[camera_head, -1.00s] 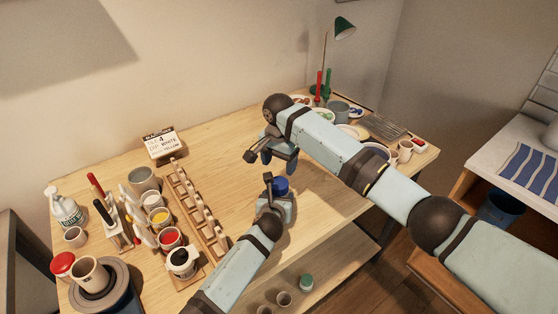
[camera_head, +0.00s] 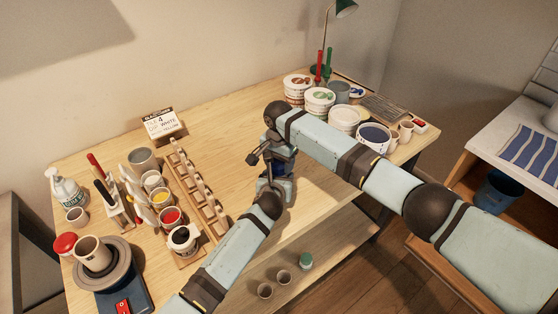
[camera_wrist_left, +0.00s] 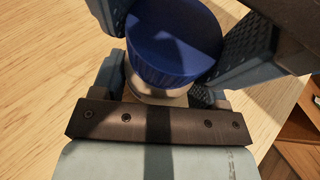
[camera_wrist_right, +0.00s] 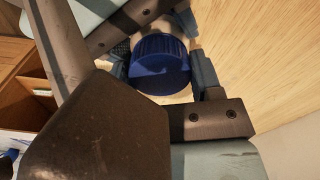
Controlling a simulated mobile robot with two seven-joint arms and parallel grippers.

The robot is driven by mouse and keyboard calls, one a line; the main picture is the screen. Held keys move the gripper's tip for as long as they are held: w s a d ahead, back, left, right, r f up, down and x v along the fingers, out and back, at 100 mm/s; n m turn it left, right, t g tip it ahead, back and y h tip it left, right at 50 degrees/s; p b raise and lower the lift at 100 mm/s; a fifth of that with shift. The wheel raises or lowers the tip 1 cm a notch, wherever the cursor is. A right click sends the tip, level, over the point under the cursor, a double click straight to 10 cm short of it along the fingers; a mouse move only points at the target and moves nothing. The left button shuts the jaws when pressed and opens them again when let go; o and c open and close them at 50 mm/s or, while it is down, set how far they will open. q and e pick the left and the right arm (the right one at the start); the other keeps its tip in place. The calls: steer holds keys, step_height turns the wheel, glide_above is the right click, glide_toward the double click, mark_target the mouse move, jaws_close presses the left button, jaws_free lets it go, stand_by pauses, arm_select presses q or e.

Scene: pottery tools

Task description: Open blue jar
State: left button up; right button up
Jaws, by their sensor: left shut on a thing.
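The blue jar's ribbed blue lid (camera_wrist_left: 172,42) is on top of its pale body (camera_wrist_left: 155,93), and the jar stands upright near the table's front edge. The lid also shows in the right wrist view (camera_wrist_right: 160,66). My left gripper (camera_wrist_left: 155,88) is shut on the jar body below the lid. My right gripper (camera_wrist_right: 160,72) has its fingers on either side of the lid and looks open, with narrow gaps. In the head view, the two grippers hide most of the jar.
A wooden rack (camera_head: 198,190) and several paint cups stand left of the jar. White tubs (camera_head: 319,101) and a dark-blue-filled bowl (camera_head: 374,136) stand at the right. The back middle of the table is clear.

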steer(key=c, duration=0.3)
steer(key=n, duration=0.6)
steer(key=o, duration=1)
steer(key=shift+r, duration=0.15)
